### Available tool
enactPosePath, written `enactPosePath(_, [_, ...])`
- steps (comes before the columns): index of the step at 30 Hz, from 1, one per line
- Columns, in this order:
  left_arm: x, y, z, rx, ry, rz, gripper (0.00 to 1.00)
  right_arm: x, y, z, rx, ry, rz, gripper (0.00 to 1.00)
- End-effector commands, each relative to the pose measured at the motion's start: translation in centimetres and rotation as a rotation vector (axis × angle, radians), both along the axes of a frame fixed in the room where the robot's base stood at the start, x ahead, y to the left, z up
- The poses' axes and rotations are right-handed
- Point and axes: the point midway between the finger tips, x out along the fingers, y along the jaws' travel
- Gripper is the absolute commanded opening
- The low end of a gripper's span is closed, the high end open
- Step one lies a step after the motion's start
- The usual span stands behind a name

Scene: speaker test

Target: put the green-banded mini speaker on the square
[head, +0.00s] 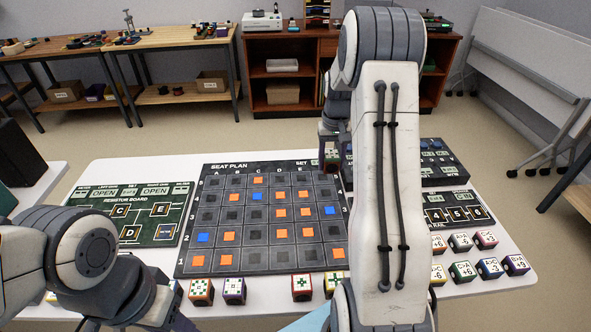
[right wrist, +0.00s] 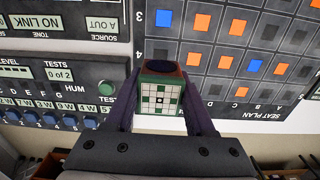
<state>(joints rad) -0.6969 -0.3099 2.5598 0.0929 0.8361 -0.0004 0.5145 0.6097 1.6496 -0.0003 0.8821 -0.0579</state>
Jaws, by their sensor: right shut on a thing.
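My right gripper (head: 332,138) is shut on the green-banded mini speaker (right wrist: 160,96), a small cube with a green edge, a dark reddish top and a white-and-dark patterned face. In the right wrist view it sits between the two fingers, in front of the far edge of the seat plan. The seat plan board (head: 226,170) is a dark grid with orange, blue and dark squares; which one is the task's square, I cannot tell. In the head view my right arm covers part of the board's right side. My left arm is at lower left; its fingers are not clear.
Several patterned cubes (head: 302,287) stand along the seat plan's front edge, and several lettered cubes (head: 462,270) at the right. A green resistor board (head: 152,232) lies left. A dark panel (right wrist: 52,100) with blue buttons is beside the held speaker. Bare white table shows behind the boards.

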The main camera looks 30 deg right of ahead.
Motion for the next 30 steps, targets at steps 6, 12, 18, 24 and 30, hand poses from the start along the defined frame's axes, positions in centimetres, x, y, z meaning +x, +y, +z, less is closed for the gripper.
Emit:
enactPosePath(6, [0.0, 0.0, 0.8, 0.000, 0.000, 0.000, 0.50, 4.9, 1.8, -2.8, 0.001, 0.002, 0.013, 0.00])
enactPosePath(12, [0.0, 0.0, 1.3, 0.000, 0.000, 0.000, 0.50, 9.1, 2.9, -5.4, 0.000, 0.001, 0.014, 0.00])
enactPosePath(18, [0.0, 0.0, 1.5, 0.000, 0.000, 0.000, 0.50, 10.8, 3.1, -6.5, 0.000, -0.001, 0.009, 0.00])
enactPosePath(24, [0.0, 0.0, 1.7, 0.000, 0.000, 0.000, 0.50, 10.8, 3.0, -8.2, 0.002, 0.004, 0.007, 0.00])
enactPosePath(30, [0.0, 0.0, 2.1, 0.000, 0.000, 0.000, 0.50, 10.8, 2.9, -10.5, 0.000, 0.000, 0.006, 0.00])
